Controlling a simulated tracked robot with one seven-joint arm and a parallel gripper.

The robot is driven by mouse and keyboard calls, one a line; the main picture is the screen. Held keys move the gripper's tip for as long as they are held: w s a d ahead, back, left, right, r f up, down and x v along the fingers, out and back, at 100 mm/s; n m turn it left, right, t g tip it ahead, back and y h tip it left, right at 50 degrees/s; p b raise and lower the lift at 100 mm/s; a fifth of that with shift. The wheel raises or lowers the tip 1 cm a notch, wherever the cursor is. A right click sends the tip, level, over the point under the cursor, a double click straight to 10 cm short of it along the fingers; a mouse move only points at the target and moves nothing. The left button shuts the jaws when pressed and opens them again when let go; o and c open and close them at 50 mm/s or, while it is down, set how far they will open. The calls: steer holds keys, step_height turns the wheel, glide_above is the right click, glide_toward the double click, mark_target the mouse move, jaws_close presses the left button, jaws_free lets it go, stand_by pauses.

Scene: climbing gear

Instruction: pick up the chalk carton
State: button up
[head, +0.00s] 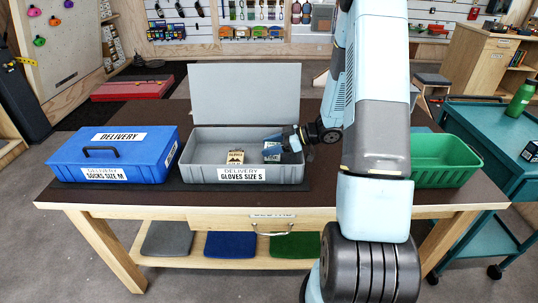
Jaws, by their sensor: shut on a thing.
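My arm reaches down over the table, and my gripper (284,147) is at the right part of the open grey delivery box (205,173), labelled "GLOVES SIZE S". The gripper is shut on a small carton (271,152) with a pale face and dark parts. It looks like the chalk carton, but its print is too small to read. The fingers partly hide it, and I cannot tell whether it touches the box floor. A tan and dark carton (236,157) stands apart from it, to the left inside the same box.
A closed blue box (112,155) labelled "SOCKS SIZE M" stands left on the brown table (330,188). A green bin (447,162) stands right, partly behind my arm. The grey box's lid (245,95) stands up behind it. A teal cart (490,125) holds a green bottle (521,98).

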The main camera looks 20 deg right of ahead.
mark_target(271, 145)
steer(key=c, duration=0.3)
step_height(271, 145, up, 10)
stand_by(0.7)
